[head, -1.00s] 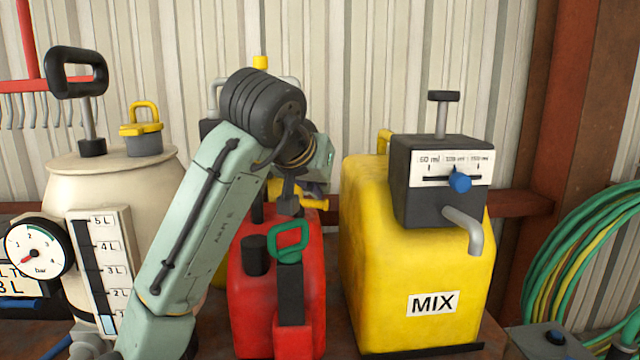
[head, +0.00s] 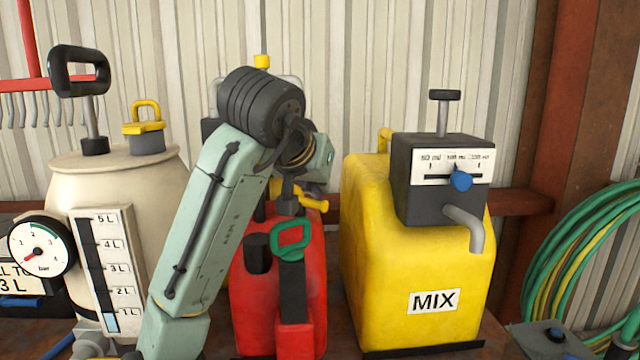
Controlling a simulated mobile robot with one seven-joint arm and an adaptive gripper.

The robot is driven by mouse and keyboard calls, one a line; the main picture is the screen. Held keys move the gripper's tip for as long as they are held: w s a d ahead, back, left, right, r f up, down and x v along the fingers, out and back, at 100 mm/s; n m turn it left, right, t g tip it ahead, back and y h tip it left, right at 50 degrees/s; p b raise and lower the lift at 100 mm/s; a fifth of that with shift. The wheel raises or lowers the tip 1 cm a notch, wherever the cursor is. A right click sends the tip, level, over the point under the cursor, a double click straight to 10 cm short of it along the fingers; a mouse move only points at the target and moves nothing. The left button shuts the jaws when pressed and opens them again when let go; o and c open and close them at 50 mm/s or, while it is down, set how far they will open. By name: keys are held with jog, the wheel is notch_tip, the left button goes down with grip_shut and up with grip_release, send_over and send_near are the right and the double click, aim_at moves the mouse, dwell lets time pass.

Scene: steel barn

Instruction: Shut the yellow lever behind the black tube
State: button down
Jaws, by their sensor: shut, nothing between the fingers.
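A yellow lever (head: 315,204) shows in part just behind the top of the red can, with its end pointing right. A short upright black tube (head: 259,212) stands to its left, partly covered by my arm. My gripper (head: 291,198) is a small dark shape, shut and empty, pointing down over the back of the red can. It overlaps the lever's left part in the picture; I cannot tell whether they touch. The lever's base is hidden.
The red can (head: 255,300) has a green handle (head: 291,238). A yellow MIX container (head: 365,240) stands close on the right, a cream sprayer tank (head: 150,200) on the left. A corrugated wall (head: 400,60) closes the back.

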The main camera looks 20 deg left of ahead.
jog(key=shift+s, duration=0.15)
jog(key=shift+s+a, duration=0.4)
jog(key=shift+s, duration=0.35)
jog(key=shift+w, duration=0.1)
jog(key=shift+w+a+p, duration=0.45)
jog(key=shift+w+p, duration=0.15)
